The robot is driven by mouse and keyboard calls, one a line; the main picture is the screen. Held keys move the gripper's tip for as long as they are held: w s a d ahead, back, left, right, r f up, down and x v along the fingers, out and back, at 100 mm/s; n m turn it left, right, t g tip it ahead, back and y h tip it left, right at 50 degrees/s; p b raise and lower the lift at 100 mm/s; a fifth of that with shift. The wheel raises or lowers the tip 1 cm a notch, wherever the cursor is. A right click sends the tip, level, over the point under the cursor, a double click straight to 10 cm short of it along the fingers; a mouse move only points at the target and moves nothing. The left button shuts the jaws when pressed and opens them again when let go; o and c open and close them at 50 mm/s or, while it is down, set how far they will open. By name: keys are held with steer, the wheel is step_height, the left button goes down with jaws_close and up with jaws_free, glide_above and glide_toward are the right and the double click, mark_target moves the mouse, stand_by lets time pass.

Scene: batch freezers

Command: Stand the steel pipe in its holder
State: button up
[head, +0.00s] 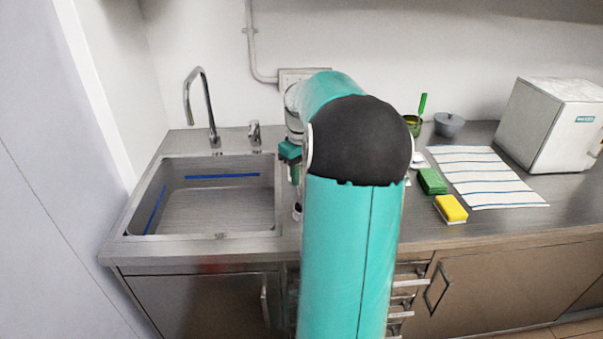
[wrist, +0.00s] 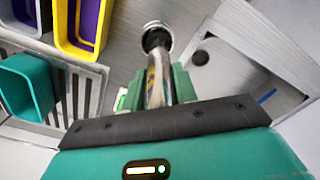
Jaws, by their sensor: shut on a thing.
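The steel pipe (wrist: 156,78) is a shiny cylinder between the green fingers of my gripper (wrist: 159,88) in the wrist view. My gripper is shut on it. The pipe's far end points at a round, pale-rimmed holder (wrist: 167,26) with a dark inside, standing on the steel counter. I cannot tell whether the pipe's end is inside the holder or just above it. In the head view my gripper (head: 291,158) shows in part at the sink's right edge, and my arm hides most of the area around it.
The sink (head: 217,205) lies left of my gripper, with a faucet (head: 207,110) behind it. In the wrist view yellow (wrist: 66,30), purple (wrist: 88,22) and teal (wrist: 25,85) containers stand to the left. Sponges (head: 451,208) and a striped towel (head: 487,178) lie on the right.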

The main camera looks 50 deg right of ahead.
steer(key=shift+a+f, duration=0.1)
steer(key=shift+f, duration=1.05)
stand_by(0.3)
steer(key=shift+w+r, duration=0.1)
steer(key=shift+r, duration=0.05)
steer(key=shift+r, duration=0.75)
steer(key=shift+d+f, duration=0.1)
steer(key=shift+d, duration=0.1)
stand_by(0.8)
steer(key=shift+f, duration=1.25)
